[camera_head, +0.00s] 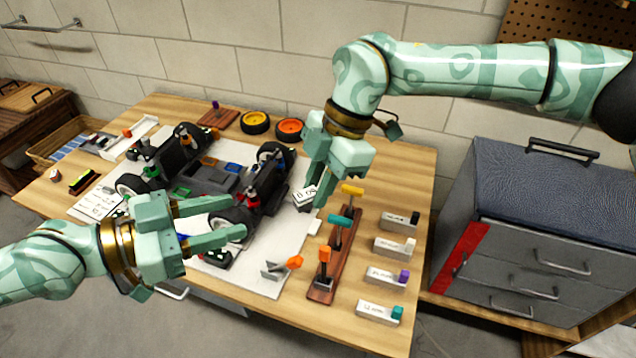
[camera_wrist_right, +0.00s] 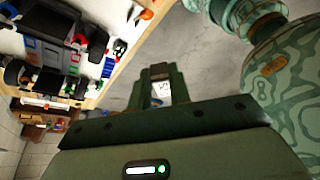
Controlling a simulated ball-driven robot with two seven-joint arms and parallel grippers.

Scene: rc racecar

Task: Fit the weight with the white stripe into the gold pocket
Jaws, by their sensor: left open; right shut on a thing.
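My right gripper (camera_head: 309,197) is shut on a small weight (camera_head: 303,195) with a white face and dark print, held just right of the car. It also shows between the fingertips in the right wrist view (camera_wrist_right: 161,89). I cannot make out a separate stripe on it. The car chassis (camera_head: 205,180) lies on a white mat, with small coloured frames on its deck. One of these, an orange-gold pocket (camera_head: 208,161), is near the back of the deck. My left gripper (camera_head: 238,217) is open and empty over the car's front wheel area.
A wooden tool rack (camera_head: 333,262) with coloured handles stands right of the mat. Several labelled blocks (camera_head: 394,247) lie along the right table edge. Yellow (camera_head: 255,122) and orange (camera_head: 289,128) wheels lie at the back. A grey drawer cabinet (camera_head: 530,240) stands at right.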

